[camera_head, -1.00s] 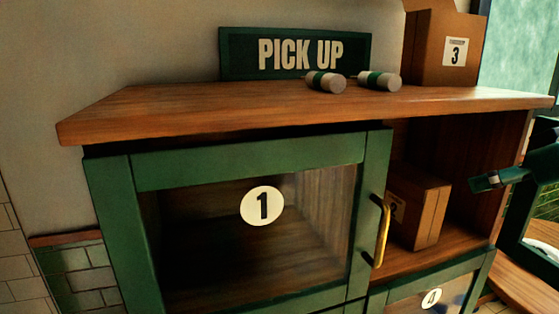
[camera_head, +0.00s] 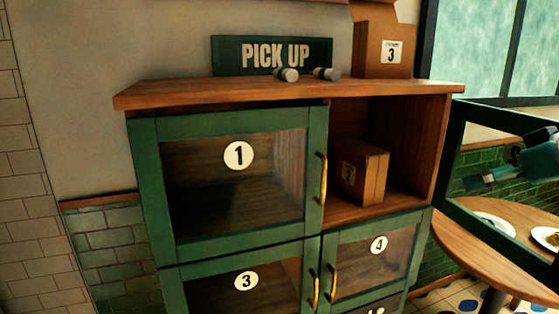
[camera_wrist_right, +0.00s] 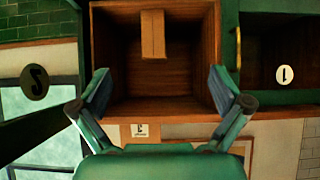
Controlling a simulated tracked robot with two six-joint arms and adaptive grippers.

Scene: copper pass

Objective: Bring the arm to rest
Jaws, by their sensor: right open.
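My right gripper (camera_head: 474,182) is at the right of the head view, in line with the open glass door (camera_head: 453,150). It is open and holds nothing. In the right wrist view its two fingers (camera_wrist_right: 160,88) stand wide apart before the open compartment (camera_wrist_right: 160,92), with a clear gap to the cardboard box inside. That view is upside down. In the head view the box (camera_head: 361,172) stands in the open compartment (camera_head: 408,135), right of closed door 1 (camera_head: 238,190). My left gripper is not in view.
On the cabinet top (camera_head: 200,92) are a PICK UP sign (camera_head: 272,54), two small rolls (camera_head: 287,75) (camera_head: 327,74) and a box labelled 3 (camera_head: 385,50). Doors 3 (camera_head: 225,300) and 4 (camera_head: 370,265) are shut below. A round table (camera_head: 470,240) with plates stands right.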

